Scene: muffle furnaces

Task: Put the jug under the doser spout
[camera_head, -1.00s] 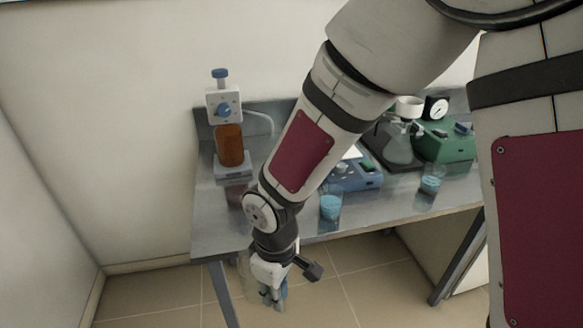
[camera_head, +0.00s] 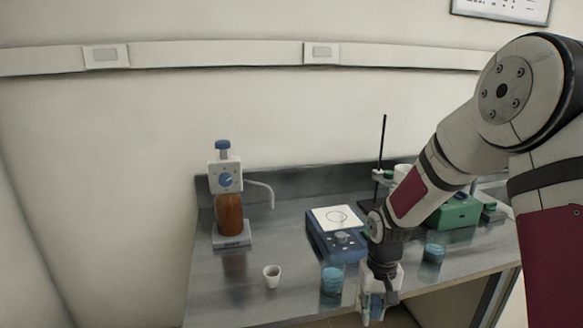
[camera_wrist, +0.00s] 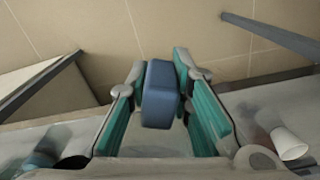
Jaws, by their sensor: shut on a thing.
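The doser (camera_head: 225,178) stands on an amber bottle (camera_head: 230,213) at the left of the bench. Its curved spout (camera_head: 265,187) points right and down over bare bench. My gripper (camera_head: 374,308) is at the bench's front edge, right of and nearer than the doser. In the wrist view my gripper (camera_wrist: 160,80) is shut on a blue block (camera_wrist: 160,95), which looks like the handle of the jug. The jug's clear body is hard to make out, hidden by the gripper or blending with the background.
A small white cup (camera_head: 272,276) stands in front of the spout. A beaker of blue stuff (camera_head: 332,284) is just left of my gripper, another (camera_head: 433,254) to its right. A blue device (camera_head: 335,240) with a white top and a green device (camera_head: 455,212) stand behind.

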